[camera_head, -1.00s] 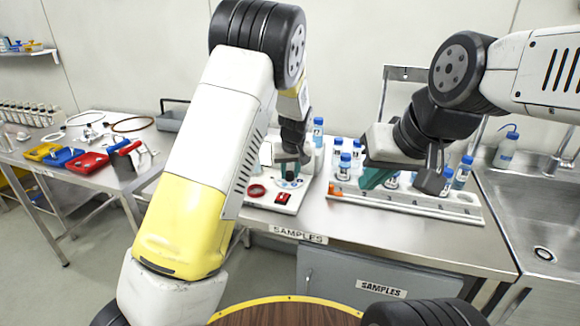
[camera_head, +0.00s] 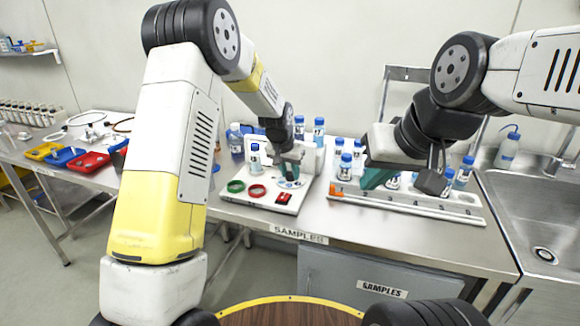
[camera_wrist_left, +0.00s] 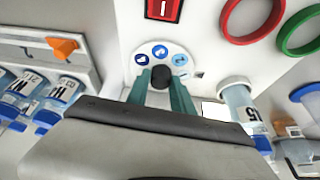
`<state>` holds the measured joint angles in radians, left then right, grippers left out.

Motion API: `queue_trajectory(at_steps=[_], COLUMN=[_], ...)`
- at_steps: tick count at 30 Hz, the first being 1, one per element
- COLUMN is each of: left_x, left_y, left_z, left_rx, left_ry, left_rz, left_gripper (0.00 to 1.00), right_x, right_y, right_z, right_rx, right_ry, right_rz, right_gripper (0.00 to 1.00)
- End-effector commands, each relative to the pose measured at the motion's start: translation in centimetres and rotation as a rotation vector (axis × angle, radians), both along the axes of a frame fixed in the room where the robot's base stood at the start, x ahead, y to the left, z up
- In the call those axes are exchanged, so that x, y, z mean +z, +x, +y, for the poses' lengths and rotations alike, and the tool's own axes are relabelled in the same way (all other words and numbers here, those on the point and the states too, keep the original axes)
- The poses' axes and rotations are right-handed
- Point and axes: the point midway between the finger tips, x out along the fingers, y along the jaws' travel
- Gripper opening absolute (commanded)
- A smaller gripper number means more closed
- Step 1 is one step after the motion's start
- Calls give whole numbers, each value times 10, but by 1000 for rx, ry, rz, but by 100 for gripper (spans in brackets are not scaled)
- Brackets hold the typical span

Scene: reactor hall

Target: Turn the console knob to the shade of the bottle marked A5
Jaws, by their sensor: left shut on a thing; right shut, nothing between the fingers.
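My left gripper (camera_head: 290,176) is shut on the black console knob (camera_wrist_left: 161,76), as the left wrist view shows, its teal fingers (camera_wrist_left: 162,92) on either side of it. The knob sits on a white dial (camera_wrist_left: 184,60) with several blue round marks. The white console (camera_head: 290,207) stands on the bench. A blue-capped bottle (camera_head: 255,160) stands at the console's left back; it also shows in the left wrist view (camera_wrist_left: 238,100), its label turned and not clearly readable. My right gripper (camera_head: 372,180) is shut and empty, over the left part of the sample rack.
The console also carries a green ring (camera_head: 236,187), a red ring (camera_head: 257,191) and a red switch (camera_head: 284,198). The sample rack (camera_head: 420,207) holds several blue-capped bottles. More bottles stand behind. A sink (camera_head: 545,215) lies at right, coloured trays (camera_head: 85,163) at left.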

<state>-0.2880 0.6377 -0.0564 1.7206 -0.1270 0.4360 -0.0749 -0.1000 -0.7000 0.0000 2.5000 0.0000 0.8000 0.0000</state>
Motion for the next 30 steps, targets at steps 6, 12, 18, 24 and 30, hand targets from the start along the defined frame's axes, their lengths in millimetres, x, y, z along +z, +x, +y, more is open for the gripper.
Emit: queue_trajectory(at_steps=[6,12,18,24,30], left_x=[-1,-1,-1,1,26], left_y=[-1,-1,-1,-1,-9], left_z=[0,0,0,0,4], left_rx=[-4,-3,-2,-1,-1], left_ry=[1,1,1,0,-2], left_rz=[3,4,3,1,-3], left_gripper=[0,36,49,49,49], right_x=[0,0,0,0,0], right_y=[0,0,0,0,0], right_z=[0,0,0,0,0], right_rx=[0,0,0,0,0], right_ry=[0,0,0,0,0], right_rz=[0,0,0,0,0], right_gripper=[0,0,0,0,0])
